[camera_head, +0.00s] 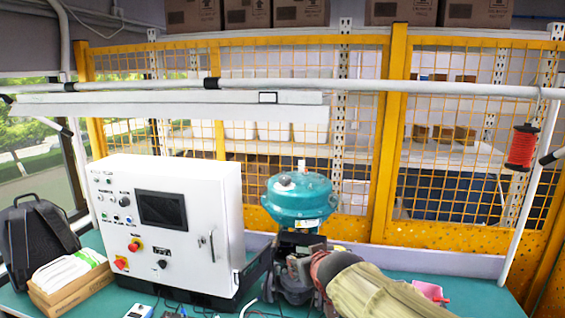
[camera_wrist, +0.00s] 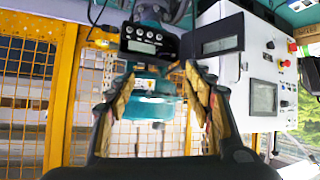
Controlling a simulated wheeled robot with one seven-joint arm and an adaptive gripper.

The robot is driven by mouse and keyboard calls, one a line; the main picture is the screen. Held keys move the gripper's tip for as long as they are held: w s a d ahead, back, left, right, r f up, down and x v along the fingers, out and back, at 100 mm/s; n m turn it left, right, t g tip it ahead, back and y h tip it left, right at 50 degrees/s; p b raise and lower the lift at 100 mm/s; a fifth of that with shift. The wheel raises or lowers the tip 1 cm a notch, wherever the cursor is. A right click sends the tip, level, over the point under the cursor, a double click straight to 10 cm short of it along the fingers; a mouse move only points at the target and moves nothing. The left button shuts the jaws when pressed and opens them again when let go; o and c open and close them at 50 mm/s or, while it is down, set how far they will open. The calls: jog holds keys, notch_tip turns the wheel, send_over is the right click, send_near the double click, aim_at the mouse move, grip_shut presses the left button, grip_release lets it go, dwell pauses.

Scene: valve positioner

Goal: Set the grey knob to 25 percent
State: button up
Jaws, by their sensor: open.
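The teal valve actuator (camera_head: 299,200) stands upright on the table, right of the white control cabinet. A dark positioner unit sits below its teal top (camera_head: 300,241), partly hidden by my arm. In the wrist view the teal body (camera_wrist: 150,106) shows between my fingers. A black box (camera_wrist: 150,40) with several small pale round controls lies beyond the fingertips, beside a dark display (camera_wrist: 220,37). I cannot tell which control is the grey knob. My gripper (camera_wrist: 160,76) is open and empty, its fingers apart and pointing toward the black box. Contact is not visible.
The white control cabinet (camera_head: 172,225) with buttons and a screen stands left of the actuator. A black backpack (camera_head: 38,238) and boxes (camera_head: 70,278) are at far left. A yellow mesh fence (camera_head: 389,140) runs behind. Cables lie along the table's front.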

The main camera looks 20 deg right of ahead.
jog(key=w+d+r+t+p, duration=0.2)
jog(key=w+r+p, duration=0.15)
jog(key=w, duration=0.35)
jog(key=w+d+r+t+p, duration=0.1)
jog(key=w+d+r+p, duration=0.2)
jog(key=w+r, duration=0.3)
jog(key=n+t+y+p, duration=0.3)
jog(key=y+p, duration=0.2)
jog(key=p, duration=0.1)
send_near(288, 181)
jog(key=w, duration=0.3)
jog(key=shift+w+f, duration=0.15)
jog(key=shift+w, duration=0.2)
jog(key=shift+w+t+y+p, duration=0.3)
jog(key=shift+w+y+p, duration=0.1)
jog(key=shift+p, duration=0.4)
jog(key=shift+w+a+f, duration=0.1)
jog(key=shift+w+f, duration=0.05)
jog(key=shift+w, duration=0.1)
jog(key=w, duration=0.3)
jog(key=w+a+p, duration=0.1)
jog(key=w, duration=0.3)
jog(key=shift+w+a, duration=0.1)
jog(key=shift+a, duration=0.1)
jog(key=shift+c, duration=0.8)
jog(key=c, duration=1)
